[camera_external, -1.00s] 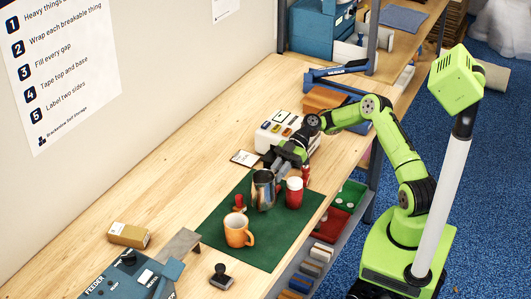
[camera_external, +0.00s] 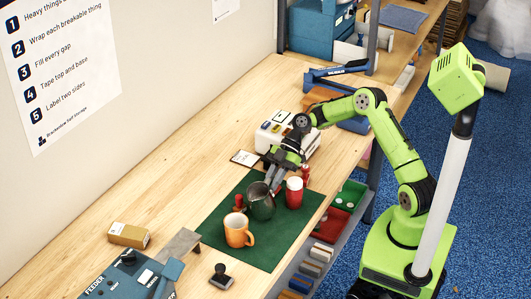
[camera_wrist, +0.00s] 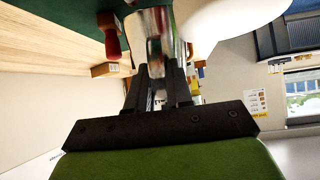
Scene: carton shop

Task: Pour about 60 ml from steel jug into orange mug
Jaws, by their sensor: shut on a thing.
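My gripper (camera_external: 273,183) is shut on the jug from behind. In the wrist view the jug's shiny side (camera_wrist: 152,38) shows between my gripper's fingers (camera_wrist: 158,85). The orange mug (camera_external: 238,231) stands upright on the green mat (camera_external: 277,245), just in front and left of the jug, its handle to the right. I cannot see any liquid or a stream.
A red cup with a white top (camera_external: 294,194) stands close right of the jug. A white box (camera_external: 284,138) is behind my gripper.

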